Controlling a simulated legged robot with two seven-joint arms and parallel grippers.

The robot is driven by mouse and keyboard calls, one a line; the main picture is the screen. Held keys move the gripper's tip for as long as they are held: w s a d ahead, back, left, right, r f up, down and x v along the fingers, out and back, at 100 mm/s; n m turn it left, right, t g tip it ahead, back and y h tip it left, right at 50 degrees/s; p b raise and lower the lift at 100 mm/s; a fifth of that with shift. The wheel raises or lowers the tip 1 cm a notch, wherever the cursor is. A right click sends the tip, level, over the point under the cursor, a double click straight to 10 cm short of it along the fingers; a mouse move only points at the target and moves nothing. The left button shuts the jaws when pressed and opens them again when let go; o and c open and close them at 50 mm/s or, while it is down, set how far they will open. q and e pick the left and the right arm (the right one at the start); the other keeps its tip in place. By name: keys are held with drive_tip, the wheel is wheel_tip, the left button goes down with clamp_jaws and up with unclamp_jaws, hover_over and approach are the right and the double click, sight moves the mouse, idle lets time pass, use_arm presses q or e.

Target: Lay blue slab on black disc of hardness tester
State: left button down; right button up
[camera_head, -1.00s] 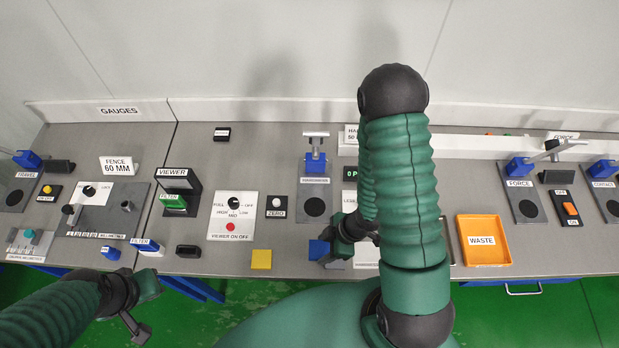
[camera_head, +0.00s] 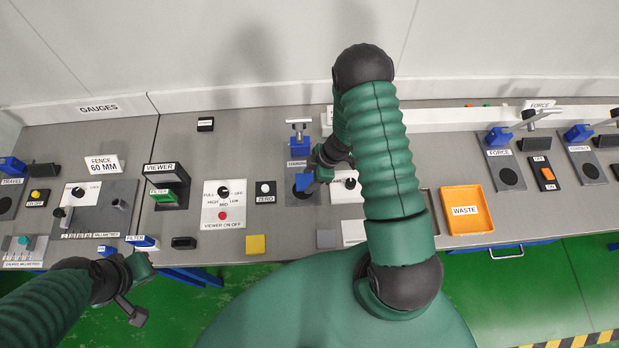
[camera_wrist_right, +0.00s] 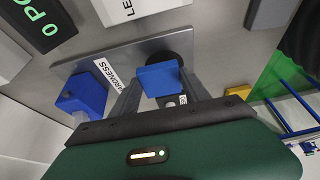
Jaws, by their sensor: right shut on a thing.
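The blue slab (camera_head: 303,182) is held in my right gripper (camera_head: 314,178) over the lower part of the hardness tester (camera_head: 298,148). In the right wrist view, the blue slab (camera_wrist_right: 160,79) sits between the two fingers (camera_wrist_right: 160,92). The black disc (camera_wrist_right: 170,60) shows partly behind the slab, on the tester's grey plate (camera_wrist_right: 120,53). My left gripper (camera_head: 140,292) is open and empty, in front of the bench at lower left.
The tester's blue block with its lever (camera_head: 298,128) stands behind the slab. A grey block (camera_head: 326,238) and a yellow block (camera_head: 255,244) lie near the front edge. A ZERO button box (camera_head: 265,191) is left of the tester. The orange waste tray (camera_head: 466,210) is at right.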

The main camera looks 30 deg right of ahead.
sight(308, 183)
drive_tip(key=shift+s+a+f+p, duration=0.15)
drive_tip(key=shift+a+f, duration=0.1)
drive_tip(key=shift+f, duration=0.35)
drive_tip(key=shift+s+a+f+p, duration=0.15)
drive_tip(key=shift+a+f, duration=0.1)
drive_tip(key=shift+f, duration=0.3)
drive_tip(key=shift+w+a+f, duration=0.1)
drive_tip(key=shift+a+f, duration=0.15)
drive_tip(key=shift+w+a, duration=0.1)
drive_tip(key=shift+a, duration=0.1)
drive_tip(key=shift+f, duration=0.2)
drive_tip(key=o, duration=1)
drive_tip(key=shift+d, duration=0.15)
use_arm(q)
drive_tip(key=shift+s+a+r, duration=0.3)
drive_tip(key=shift+s+a, duration=0.1)
drive_tip(key=shift+a, duration=0.2)
use_arm(e)
drive_tip(key=o, duration=0.4)
drive_tip(key=shift+d, duration=0.4)
use_arm(q)
drive_tip(key=shift+a, duration=0.15)
use_arm(e)
drive_tip(key=shift+a, duration=0.2)
